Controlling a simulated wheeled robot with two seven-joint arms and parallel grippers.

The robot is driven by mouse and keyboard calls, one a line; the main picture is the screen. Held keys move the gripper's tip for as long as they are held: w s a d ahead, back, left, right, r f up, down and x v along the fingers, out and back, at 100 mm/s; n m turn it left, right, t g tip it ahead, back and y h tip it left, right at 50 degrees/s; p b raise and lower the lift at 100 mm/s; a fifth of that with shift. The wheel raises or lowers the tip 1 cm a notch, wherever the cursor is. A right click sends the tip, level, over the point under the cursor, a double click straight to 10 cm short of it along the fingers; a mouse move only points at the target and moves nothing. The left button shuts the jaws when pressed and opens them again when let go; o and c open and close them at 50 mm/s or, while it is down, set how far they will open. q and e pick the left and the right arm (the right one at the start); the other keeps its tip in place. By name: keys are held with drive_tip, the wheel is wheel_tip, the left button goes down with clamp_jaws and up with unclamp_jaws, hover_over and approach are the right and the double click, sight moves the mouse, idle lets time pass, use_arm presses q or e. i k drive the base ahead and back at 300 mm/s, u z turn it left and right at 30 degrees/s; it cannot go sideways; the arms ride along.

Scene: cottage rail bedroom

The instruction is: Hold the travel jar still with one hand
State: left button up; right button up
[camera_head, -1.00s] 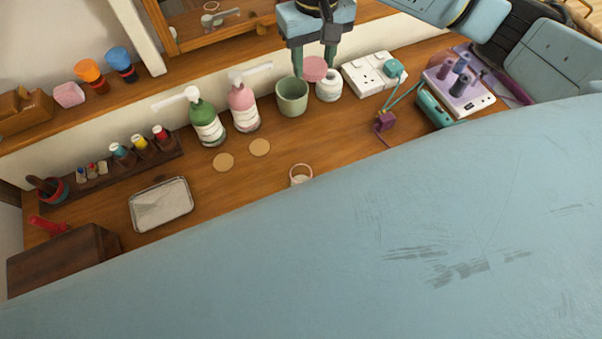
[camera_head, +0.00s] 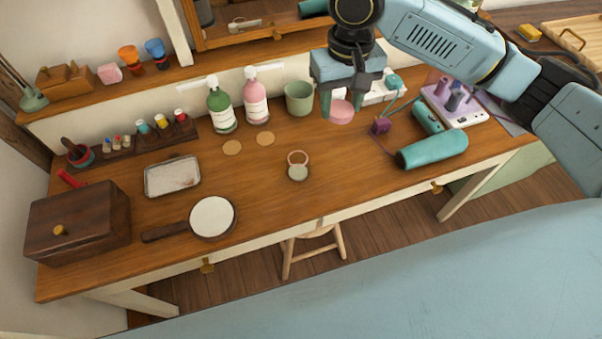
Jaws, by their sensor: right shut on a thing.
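My right gripper (camera_head: 342,108) points down at the back middle of the desk, in front of the wall. Its two dark green fingers are shut on a small round pink jar (camera_head: 341,113), which I take to be the travel jar. The jar sits between the fingertips, at or just above the desk top; I cannot tell if it touches. Its far side is hidden by the gripper. A small open ring-shaped piece with a pale green round part (camera_head: 298,172) lies nearer, at the desk's middle. My left gripper is out of view.
A green cup (camera_head: 299,98) stands just left of my right gripper, with pink (camera_head: 256,102) and green (camera_head: 221,112) pump bottles beyond. A hand mirror (camera_head: 212,217) and a wooden box (camera_head: 78,225) are front left. The front middle is clear.

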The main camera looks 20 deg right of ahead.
sight(297, 162)
drive_tip(key=u, duration=3.1)
drive_tip(key=k, duration=1.65)
drive_tip(key=z, duration=1.75)
drive_tip(key=i, duration=0.5)
drive_tip(key=z, duration=0.1)
